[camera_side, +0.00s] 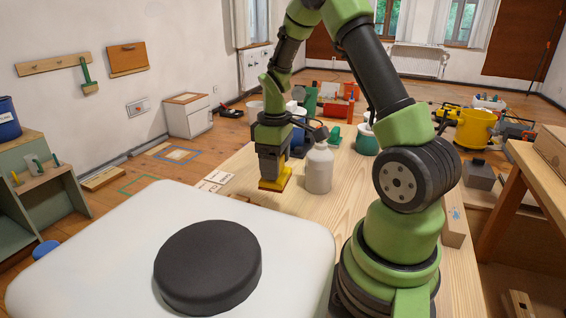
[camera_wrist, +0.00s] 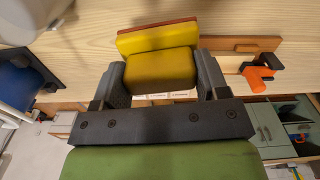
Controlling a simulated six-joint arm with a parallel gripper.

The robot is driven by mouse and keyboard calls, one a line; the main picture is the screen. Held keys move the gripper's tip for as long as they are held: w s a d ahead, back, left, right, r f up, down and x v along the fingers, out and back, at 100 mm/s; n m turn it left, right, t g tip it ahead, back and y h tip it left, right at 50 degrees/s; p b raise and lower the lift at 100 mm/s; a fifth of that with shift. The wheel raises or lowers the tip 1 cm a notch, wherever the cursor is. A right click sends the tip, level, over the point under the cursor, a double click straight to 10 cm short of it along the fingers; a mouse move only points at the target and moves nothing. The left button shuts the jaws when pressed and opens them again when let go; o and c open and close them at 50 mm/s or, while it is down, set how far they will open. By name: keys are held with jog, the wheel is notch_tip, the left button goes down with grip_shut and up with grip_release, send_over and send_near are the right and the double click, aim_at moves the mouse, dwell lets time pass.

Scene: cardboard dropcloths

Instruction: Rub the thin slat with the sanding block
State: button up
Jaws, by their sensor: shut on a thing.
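My gripper (camera_wrist: 161,74) is shut on a sanding block (camera_wrist: 157,45) with a yellow body and a reddish-brown underside. In the side view my gripper (camera_side: 271,163) points down and holds the block (camera_side: 275,180) low over the wooden table, left of the white bottle. A thin brown slat (camera_wrist: 248,44) lies on the table to the right of the block in the wrist view. Its left part runs behind my finger and the block, so I cannot tell whether the block touches it.
An orange and black clamp (camera_wrist: 259,72) sits at the table edge beside the slat. A white bottle (camera_side: 319,168) stands close right of my gripper in the side view. A teal pot (camera_side: 367,139) stands farther back. The pale wooden tabletop (camera_side: 290,206) is clear in front of the bottle.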

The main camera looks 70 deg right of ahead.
jog(key=w+a+r+n, duration=0.1)
jog(key=w+a+n, duration=0.4)
jog(key=w+n, duration=0.75)
jog(key=shift+s+a+f+n, duration=0.1)
jog(key=shift+s+f+n, duration=0.4)
jog(key=shift+f, duration=0.65)
jog(key=shift+s+d+f+n, duration=0.1)
jog(key=shift+s+f+n, duration=0.3)
jog(key=shift+f, duration=0.7)
jog(key=shift+s+a+f+n, duration=0.1)
jog(key=shift+s+f+n, duration=0.4)
jog(key=shift+f, duration=0.65)
jog(key=shift+w+a+f, duration=0.15)
jog(key=shift+a+f, duration=0.35)
jog(key=shift+f, duration=0.15)
jog(key=shift+c, duration=0.3)
jog(key=shift+a, duration=3)
jog(key=shift+d, duration=3.4)
jog(key=shift+d+r, duration=0.15)
jog(key=shift+d, duration=0.05)
notch_tip(320, 180, up, 8)
